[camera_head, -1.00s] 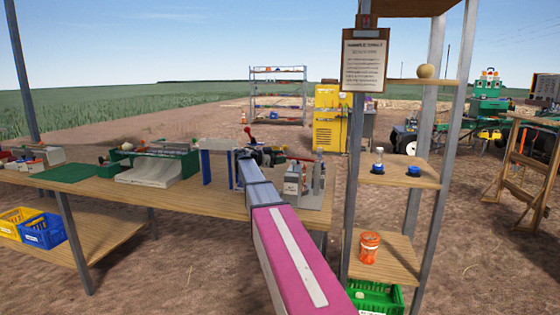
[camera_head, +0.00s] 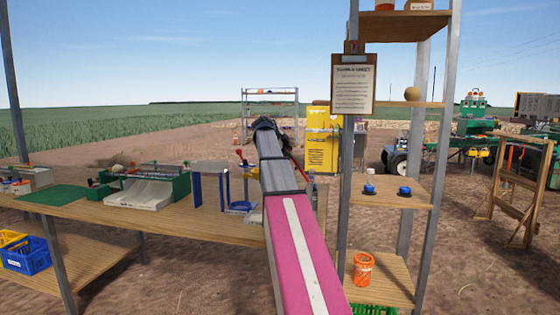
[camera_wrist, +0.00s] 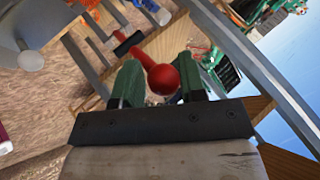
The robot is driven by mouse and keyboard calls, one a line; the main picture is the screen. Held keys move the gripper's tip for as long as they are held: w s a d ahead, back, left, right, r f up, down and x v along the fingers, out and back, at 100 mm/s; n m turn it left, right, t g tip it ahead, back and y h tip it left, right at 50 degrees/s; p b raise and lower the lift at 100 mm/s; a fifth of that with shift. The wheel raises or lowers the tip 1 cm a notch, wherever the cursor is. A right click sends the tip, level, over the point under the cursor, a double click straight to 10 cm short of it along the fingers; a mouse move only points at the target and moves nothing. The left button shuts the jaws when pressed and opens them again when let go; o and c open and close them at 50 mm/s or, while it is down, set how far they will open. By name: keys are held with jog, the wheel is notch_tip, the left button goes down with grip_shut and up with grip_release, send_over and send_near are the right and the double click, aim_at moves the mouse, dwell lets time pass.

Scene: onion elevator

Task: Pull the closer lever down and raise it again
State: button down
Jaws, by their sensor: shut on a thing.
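A red lever with a round red knob (camera_wrist: 163,80) shows in the wrist view; I take it for the closer lever. Its red shaft runs up and left from the knob to a dark bar (camera_wrist: 128,45). My gripper (camera_wrist: 162,72) has its green fingers on both sides of the knob and is shut on it. In the head view, my arm runs forward over the workbench (camera_head: 180,215) and is raised at its far end. The gripper and knob cannot be made out there, and the arm hides much of the bench's right end.
A grey-topped stand with blue legs (camera_head: 210,168) is left of my arm. A green and white device (camera_head: 150,186) stands farther left. The metal-post shelf with a clipboard (camera_head: 353,85) is close on the right, holding blue-capped items (camera_head: 369,187) and an orange jar (camera_head: 362,269).

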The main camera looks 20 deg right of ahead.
jog(key=s+d+r+y, duration=0.1)
jog(key=s+d+r+t+y, duration=0.1)
jog(key=d, duration=0.1)
jog(key=s+d+m+y, duration=0.1)
jog(key=shift+d+r+t, duration=0.25)
jog(key=shift+r+t, duration=0.15)
jog(key=shift+s+d+r+m+t+y, duration=0.15)
jog(key=shift+s+d+y, duration=0.15)
jog(key=shift+d, duration=0.15)
jog(key=shift+s+d+r+m+t+y, duration=0.15)
jog(key=shift+s+d+y, duration=0.1)
jog(key=shift+d, duration=0.15)
jog(key=shift+f, duration=0.1)
jog(key=c, duration=0.7)
grip_release()
jog(key=shift+d, duration=0.15)
jog(key=v, duration=1.1)
jog(key=shift+f, duration=0.15)
